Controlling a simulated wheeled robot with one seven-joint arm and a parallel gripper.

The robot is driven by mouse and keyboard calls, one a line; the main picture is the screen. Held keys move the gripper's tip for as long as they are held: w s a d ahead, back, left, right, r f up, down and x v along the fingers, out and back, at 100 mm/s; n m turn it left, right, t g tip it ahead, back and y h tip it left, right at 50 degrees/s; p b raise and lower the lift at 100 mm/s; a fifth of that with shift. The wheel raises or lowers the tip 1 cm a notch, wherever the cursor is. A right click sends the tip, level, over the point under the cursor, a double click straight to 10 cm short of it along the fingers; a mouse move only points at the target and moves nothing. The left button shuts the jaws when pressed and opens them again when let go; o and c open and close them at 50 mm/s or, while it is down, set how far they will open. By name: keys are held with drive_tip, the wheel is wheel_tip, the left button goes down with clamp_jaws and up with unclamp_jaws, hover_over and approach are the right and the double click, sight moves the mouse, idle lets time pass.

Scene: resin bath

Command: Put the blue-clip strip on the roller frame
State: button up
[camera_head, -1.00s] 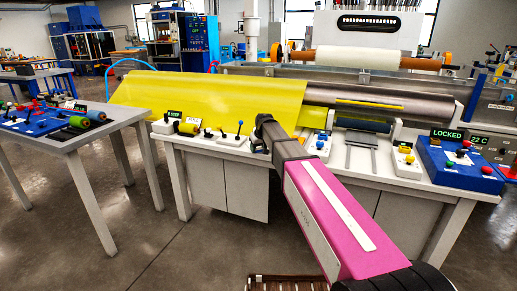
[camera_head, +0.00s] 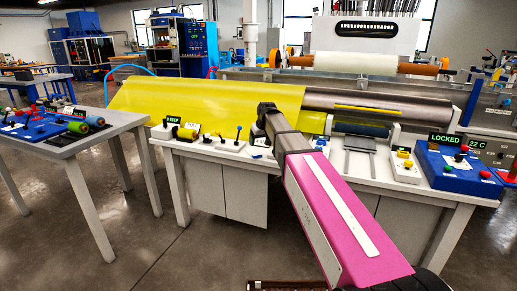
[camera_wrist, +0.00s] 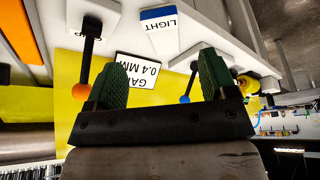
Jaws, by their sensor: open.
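My gripper (camera_wrist: 163,78) is open, with two green ribbed fingers apart and nothing between them. In the head view its dark end (camera_head: 264,116) is over the front edge of the machine bench, in front of the yellow sheet (camera_head: 205,98); its fingers cannot be made out there. The sheet hangs over a long dark roller (camera_head: 385,103) on the machine, which may be the roller frame. A short yellow strip (camera_head: 370,108) shows along that roller. I cannot pick out a strip with a blue clip in either view.
An orange-knobbed lever (camera_wrist: 82,90) and a blue-knobbed lever (camera_wrist: 185,99) stand close to the fingers, near a gap label (camera_wrist: 138,70). A blue control box (camera_head: 455,172) reads LOCKED. A side table (camera_head: 70,145) holds coloured rollers. Floor between the tables is clear.

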drive_tip(key=s+d+f+m+g, duration=0.1)
drive_tip(key=s+d+f, duration=0.5)
drive_tip(key=s+f, duration=0.2)
drive_tip(key=s+d+f+m+g+h, duration=0.1)
drive_tip(key=s+d+f+m, duration=0.1)
drive_tip(key=s+d+f, duration=0.5)
drive_tip(key=s+d+f+m+g+h, duration=0.1)
drive_tip(key=s+d+f+m+g, duration=0.1)
drive_tip(key=s+d+f, duration=0.5)
drive_tip(key=s+f, duration=0.4)
drive_tip(key=s, duration=0.4)
drive_tip(key=shift+s, duration=0.1)
